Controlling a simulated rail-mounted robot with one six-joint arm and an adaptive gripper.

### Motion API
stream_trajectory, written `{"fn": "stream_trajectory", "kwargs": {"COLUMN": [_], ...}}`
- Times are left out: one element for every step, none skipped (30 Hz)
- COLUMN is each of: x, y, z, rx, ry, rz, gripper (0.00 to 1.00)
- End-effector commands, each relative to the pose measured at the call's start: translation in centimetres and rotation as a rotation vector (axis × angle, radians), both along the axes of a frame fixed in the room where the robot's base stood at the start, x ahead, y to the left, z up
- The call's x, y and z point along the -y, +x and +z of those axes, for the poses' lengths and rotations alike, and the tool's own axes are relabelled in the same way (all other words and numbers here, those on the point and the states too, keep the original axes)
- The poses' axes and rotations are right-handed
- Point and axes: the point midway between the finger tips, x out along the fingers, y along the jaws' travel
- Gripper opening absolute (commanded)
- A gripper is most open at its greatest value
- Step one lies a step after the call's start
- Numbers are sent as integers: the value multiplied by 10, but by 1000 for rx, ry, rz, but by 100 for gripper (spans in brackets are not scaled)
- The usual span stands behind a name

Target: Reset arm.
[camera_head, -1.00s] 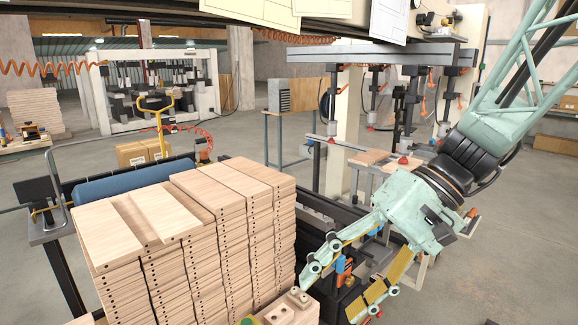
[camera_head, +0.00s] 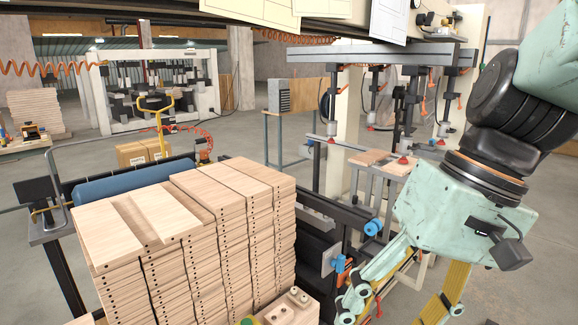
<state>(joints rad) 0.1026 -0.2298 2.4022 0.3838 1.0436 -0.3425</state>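My gripper (camera_head: 398,312) hangs at the lower right, pale green with yellow finger parts. Its two fingers spread apart and run down toward the bottom edge, where the tips are cut off or hard to see. No object shows between the visible parts of the fingers. My wrist and arm rise from it to the upper right corner. The gripper is to the right of the stack of wooden boards (camera_head: 205,240) and apart from it.
A small wooden block with pegs (camera_head: 290,308) lies at the bottom, right of the stack. A blue roller (camera_head: 135,180) lies behind the stack. Open floor (camera_head: 525,215) lies at the far right.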

Motion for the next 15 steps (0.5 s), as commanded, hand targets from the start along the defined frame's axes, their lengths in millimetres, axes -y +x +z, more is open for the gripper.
{"fn": "stream_trajectory", "kwargs": {"x": [3, 5, 8, 9, 11, 14, 16, 18, 21, 23, 25, 28, 30, 32, 35], "y": [-4, -6, -9, -12, -14, -16, -18, -20, -23, -25, -27, -29, -31, -33, -35], "z": [2, 3, 4, 5, 6, 7, 8, 9, 10, 11, 12, 13, 14, 15, 17], "rx": [14, 21, 32, 39, 46, 57, 65, 73, 85, 93, 100, 112, 120, 128, 141], "ry": [-17, -26, -41, -51, -61, -74, -84, -94, -107, -116, -126, -137, -146, -156, -167], "rz": [-1, -2, -4, -6, -6, -9, -11, -13, -16, -19, -19, -23, -26, -26, -30], "gripper": [59, 59, 59, 59, 59, 59, 59, 59, 59, 59, 59, 59, 59, 59, 59]}}
